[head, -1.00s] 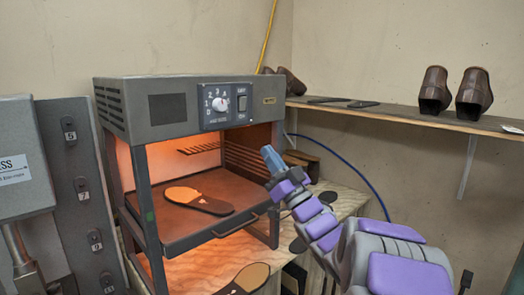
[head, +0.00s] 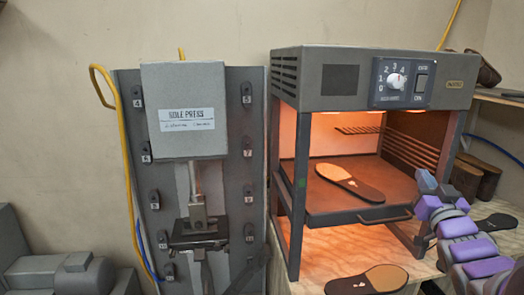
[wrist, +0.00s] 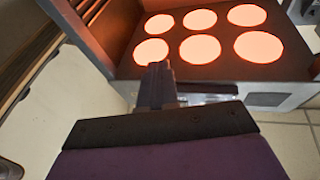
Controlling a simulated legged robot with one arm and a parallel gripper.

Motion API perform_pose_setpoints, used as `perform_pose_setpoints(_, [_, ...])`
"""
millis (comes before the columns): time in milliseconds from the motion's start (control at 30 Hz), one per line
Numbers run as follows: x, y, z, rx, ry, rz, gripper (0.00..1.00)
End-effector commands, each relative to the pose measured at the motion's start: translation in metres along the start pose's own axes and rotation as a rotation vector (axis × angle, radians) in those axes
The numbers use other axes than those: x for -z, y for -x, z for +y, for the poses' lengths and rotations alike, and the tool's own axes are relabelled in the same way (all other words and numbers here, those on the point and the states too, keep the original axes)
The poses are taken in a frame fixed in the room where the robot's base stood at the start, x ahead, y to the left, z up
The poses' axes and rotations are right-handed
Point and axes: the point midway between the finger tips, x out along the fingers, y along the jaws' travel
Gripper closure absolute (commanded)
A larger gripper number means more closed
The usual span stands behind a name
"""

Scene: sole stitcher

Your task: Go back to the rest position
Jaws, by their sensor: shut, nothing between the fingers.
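My gripper (head: 426,180) is at the right of the head view, in front of the oven's right side, at the end of my purple and grey arm. In the wrist view my gripper (wrist: 157,72) is shut and empty, with the oven's glowing round heaters (wrist: 200,48) beyond it. I cannot tell its exact distance from the oven (head: 345,80).
A sole (head: 350,182) lies on the oven's tray (head: 310,205). Another sole (head: 367,279) lies on the bench (head: 310,284) below. The sole press (head: 182,110) stands left of the oven. Wooden blocks (head: 476,177) and a shelf (head: 500,97) are at the right.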

Motion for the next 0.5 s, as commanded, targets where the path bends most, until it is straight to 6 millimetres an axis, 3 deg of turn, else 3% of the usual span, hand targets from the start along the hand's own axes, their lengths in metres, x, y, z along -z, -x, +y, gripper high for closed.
perform_pose_setpoints(33, [-0.019, 0.004, -0.009, -0.024, 0.009, -0.066, 1.00])
perform_pose_setpoints(267, [-0.102, 0.046, -0.037, -0.144, 0.046, -0.417, 1.00])
perform_pose_setpoints(500, [-0.182, 0.128, -0.067, -0.209, 0.069, -0.808, 1.00])
